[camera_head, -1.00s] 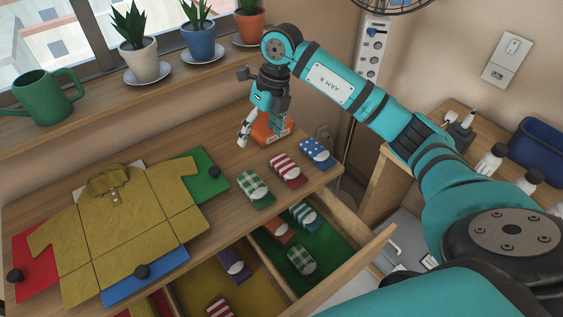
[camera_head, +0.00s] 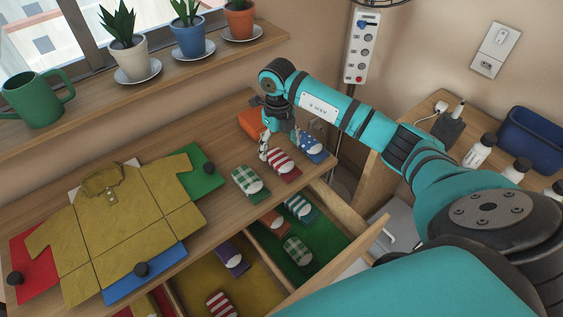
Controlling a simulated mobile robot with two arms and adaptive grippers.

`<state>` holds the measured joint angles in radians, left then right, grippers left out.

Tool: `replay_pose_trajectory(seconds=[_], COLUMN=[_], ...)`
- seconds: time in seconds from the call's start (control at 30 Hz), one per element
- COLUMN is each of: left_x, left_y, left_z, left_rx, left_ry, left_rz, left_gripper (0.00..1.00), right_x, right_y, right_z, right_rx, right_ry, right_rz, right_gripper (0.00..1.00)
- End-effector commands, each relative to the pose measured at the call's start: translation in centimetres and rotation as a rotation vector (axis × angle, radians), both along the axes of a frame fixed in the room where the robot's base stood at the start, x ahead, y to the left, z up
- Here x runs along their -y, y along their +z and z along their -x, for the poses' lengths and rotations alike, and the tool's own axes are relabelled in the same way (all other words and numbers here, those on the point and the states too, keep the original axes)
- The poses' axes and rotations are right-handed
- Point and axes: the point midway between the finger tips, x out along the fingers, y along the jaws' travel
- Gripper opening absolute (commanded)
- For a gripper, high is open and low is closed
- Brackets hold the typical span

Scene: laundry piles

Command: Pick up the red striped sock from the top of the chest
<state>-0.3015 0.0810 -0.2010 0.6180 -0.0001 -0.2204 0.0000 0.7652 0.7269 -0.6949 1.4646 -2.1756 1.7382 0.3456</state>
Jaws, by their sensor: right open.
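The red striped sock (camera_head: 284,165), folded, red and white, lies on the top of the chest (camera_head: 215,197) between a green checked sock (camera_head: 249,180) and a blue sock with white spots (camera_head: 312,147). My right gripper (camera_head: 279,146) is open and points down at the far end of the red striped sock, one finger to its left and the other partly over the far side. I cannot tell whether it touches the sock. My left gripper is out of view.
An orange box (camera_head: 251,122) stands behind the gripper. A mustard shirt (camera_head: 115,230) lies on coloured boards to the left. The open drawer below holds several socks in compartments, including another red striped one (camera_head: 222,305). Potted plants line the sill.

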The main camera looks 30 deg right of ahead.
Motion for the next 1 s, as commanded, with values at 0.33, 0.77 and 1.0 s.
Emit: replay_pose_trajectory(seconds=[0.33,0.77,1.0], left_x=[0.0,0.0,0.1], left_y=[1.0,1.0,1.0], left_z=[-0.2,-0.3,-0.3], left_rx=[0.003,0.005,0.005], left_ry=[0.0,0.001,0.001], left_rz=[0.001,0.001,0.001], left_gripper=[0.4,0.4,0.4], right_x=[-0.1,-0.1,-0.1], right_y=[-4.5,-5.0,-5.0], right_z=[-0.6,-0.7,-0.7], right_rx=[-0.003,0.0,0.0], right_ry=[0.0,0.001,0.001], right_rz=[-0.001,-0.001,-0.001], right_gripper=[0.83,0.66,0.35])
